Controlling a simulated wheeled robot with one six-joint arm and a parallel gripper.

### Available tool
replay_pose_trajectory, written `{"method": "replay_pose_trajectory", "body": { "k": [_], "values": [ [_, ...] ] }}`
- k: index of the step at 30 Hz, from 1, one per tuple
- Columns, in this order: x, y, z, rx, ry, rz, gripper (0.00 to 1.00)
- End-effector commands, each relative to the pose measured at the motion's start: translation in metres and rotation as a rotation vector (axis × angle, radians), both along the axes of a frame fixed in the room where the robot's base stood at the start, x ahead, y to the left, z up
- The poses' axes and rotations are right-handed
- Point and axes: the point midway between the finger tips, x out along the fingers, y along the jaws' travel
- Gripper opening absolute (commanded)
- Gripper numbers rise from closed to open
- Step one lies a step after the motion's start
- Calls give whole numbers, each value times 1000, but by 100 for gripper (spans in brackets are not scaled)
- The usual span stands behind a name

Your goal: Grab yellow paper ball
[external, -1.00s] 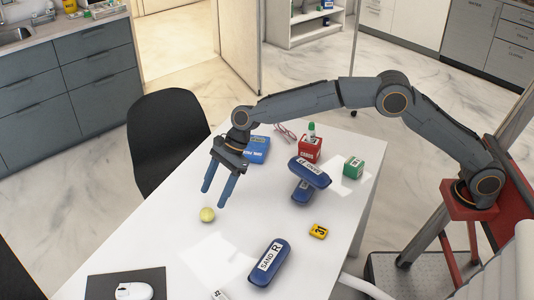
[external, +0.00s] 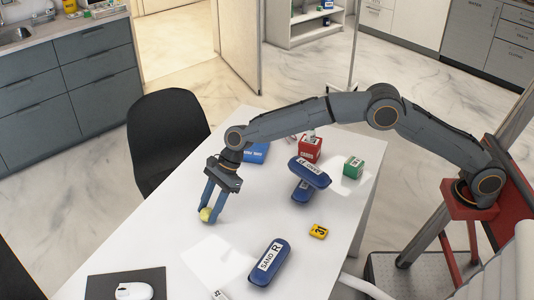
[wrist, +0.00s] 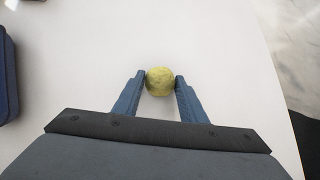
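The yellow paper ball (external: 205,215) is small, round and pale yellow, on the white table (external: 180,240) towards its left side. My gripper (external: 211,214) points down at the ball, with one finger on each side of it. In the wrist view the ball (wrist: 160,81) sits between the two blue fingertips (wrist: 161,77), and both appear to touch its sides. The gripper looks shut on it. The ball appears to be still at table height. In the external view the fingers partly hide it.
Two stacked blue cases (external: 309,172) and a blue SAND case (external: 269,262) lie to the right. A mouse (external: 134,291) lies at the front. A black chair (external: 165,140) borders the table.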

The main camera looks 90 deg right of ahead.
Motion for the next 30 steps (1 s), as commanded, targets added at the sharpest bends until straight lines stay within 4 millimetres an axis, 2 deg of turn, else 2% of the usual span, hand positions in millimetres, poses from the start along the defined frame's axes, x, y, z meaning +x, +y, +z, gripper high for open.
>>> {"method": "replay_pose_trajectory", "body": {
  "k": [17, 20, 30],
  "values": [
    [0, 0, 5, 0, -2, 0, 15],
    [1, 0, 18, -1, -4, 0, 15],
    [1, 0, 80, -1, -3, 1, 15]
  ]
}}
